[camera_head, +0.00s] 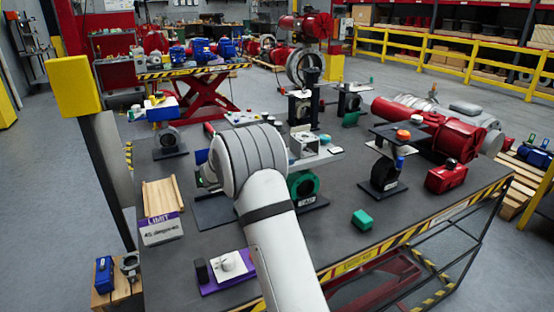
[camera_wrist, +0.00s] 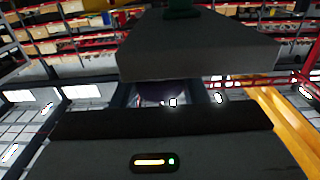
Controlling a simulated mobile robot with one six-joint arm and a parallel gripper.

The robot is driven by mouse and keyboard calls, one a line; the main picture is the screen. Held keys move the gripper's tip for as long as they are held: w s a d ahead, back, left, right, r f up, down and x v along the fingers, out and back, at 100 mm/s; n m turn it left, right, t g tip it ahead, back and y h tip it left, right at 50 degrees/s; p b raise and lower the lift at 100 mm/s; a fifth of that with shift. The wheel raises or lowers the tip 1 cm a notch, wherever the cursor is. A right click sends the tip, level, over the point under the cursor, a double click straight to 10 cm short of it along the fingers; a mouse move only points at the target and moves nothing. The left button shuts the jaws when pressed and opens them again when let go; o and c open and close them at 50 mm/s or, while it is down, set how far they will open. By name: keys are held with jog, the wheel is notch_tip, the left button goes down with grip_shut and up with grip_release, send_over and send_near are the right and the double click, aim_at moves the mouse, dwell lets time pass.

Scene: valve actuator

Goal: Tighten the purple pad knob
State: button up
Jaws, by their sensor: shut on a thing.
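The purple pad (camera_head: 213,287) lies at the front left of the grey workbench. A white block with a pale round knob (camera_head: 228,262) sits on it, and a small black block (camera_head: 201,270) stands at its left end. In the head view my arm passes just right of the pad and my gripper is hidden behind it. In the wrist view my gripper (camera_wrist: 168,98) is shut on a dark purple rounded thing (camera_wrist: 160,93), mostly hidden between the dark fingers. I cannot tell which part this is. A large grey block (camera_wrist: 200,50) covers the area above it.
A LIMIT box (camera_head: 161,228) and a wooden tray (camera_head: 163,200) stand left of my arm. The bench's right front is mostly clear.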

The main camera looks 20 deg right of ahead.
jog(key=shift+r, duration=0.1)
jog(key=o, duration=0.9)
jog(key=shift+d, duration=0.1)
jog(key=shift+o, duration=0.3)
jog(key=a+b, duration=0.1)
jog(key=a, duration=0.7)
jog(key=shift+s+d, duration=0.1)
